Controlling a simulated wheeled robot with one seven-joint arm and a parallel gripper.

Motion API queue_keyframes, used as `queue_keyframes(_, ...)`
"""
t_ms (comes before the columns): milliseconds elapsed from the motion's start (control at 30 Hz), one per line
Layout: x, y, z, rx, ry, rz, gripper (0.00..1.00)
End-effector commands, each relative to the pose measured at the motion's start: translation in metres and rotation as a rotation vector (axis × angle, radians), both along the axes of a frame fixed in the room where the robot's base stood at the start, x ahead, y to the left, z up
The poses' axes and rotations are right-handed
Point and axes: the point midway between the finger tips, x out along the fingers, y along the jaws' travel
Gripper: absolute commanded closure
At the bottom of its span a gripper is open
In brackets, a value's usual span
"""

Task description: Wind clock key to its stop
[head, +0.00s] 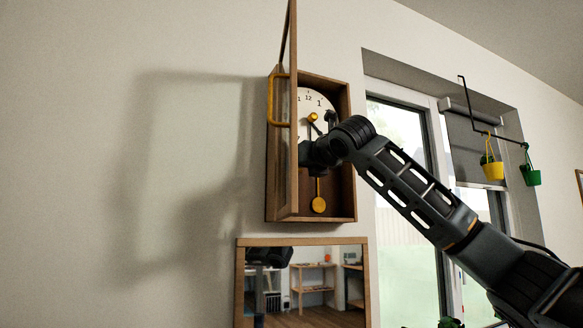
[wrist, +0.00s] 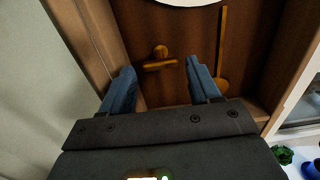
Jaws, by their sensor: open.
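The wall clock (head: 351,150) has a wooden case, a white dial (head: 318,100) and a brass pendulum (head: 318,205). Its door (head: 291,190) stands open on the left, with a yellow handle (head: 271,100). In the wrist view the brass key (wrist: 160,64) sticks out of the brown back panel below the dial, its crossbar nearly level and slightly tilted. My gripper (wrist: 160,70) is open and empty, its blue fingers on either side of the key in the picture, with no visible contact.
The pendulum (wrist: 221,84) hangs just right of my right finger in the wrist view. The case side wall and open door are close on the left. A wood-framed mirror (head: 241,290) is below the clock. A window and hanging yellow (head: 493,171) and green pots (head: 531,178) are right.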

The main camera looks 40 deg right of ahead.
Motion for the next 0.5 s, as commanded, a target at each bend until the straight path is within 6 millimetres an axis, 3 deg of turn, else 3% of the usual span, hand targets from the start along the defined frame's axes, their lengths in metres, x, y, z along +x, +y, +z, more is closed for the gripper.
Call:
queue_keyframes(233, 0.035, -0.010, 0.002, 0.003, 0.000, 0.002, 0.38)
queue_keyframes(500, 0.049, -0.014, 0.000, 0.002, -0.001, 0.002, 0.38)
